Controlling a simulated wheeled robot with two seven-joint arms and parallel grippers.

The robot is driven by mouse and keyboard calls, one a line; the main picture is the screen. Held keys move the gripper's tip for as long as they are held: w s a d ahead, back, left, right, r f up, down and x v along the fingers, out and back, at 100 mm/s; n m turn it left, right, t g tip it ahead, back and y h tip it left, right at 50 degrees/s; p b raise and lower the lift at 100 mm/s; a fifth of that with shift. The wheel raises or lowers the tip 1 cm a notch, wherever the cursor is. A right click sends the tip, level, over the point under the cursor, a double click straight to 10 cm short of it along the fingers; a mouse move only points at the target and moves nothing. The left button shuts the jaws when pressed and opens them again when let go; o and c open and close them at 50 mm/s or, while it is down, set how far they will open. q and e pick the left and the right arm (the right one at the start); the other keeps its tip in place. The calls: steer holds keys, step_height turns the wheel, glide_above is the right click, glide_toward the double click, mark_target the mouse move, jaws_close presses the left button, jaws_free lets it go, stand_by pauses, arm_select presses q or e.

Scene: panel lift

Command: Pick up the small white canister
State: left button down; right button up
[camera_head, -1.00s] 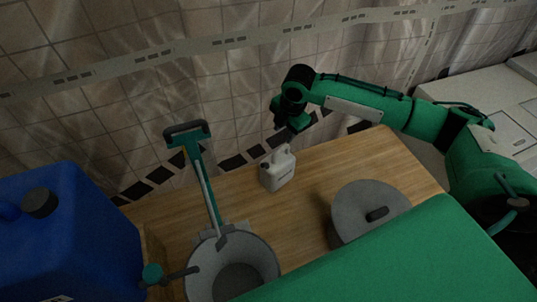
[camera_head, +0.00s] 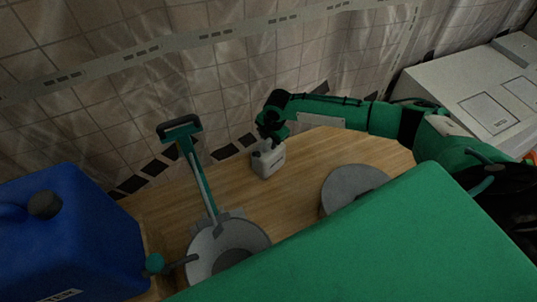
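The small white canister (camera_head: 268,162) stands upright on the wooden table (camera_head: 310,163), near the wall side. My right gripper (camera_head: 268,140) is right above the canister, pointing down at its top and handle. The fingers are dark and small here, and they overlap the canister's top. I cannot tell whether they are open or shut, or whether they touch it. My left gripper is not in view.
A round grey lid (camera_head: 352,186) lies to the right. A blue jug (camera_head: 70,235) is at the left. A tiled wall (camera_head: 190,75) rises behind.

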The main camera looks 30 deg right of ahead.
steer(key=shift+w+f, duration=0.1)
steer(key=shift+f, duration=0.55)
jaws_close()
steer(key=shift+r, duration=0.1)
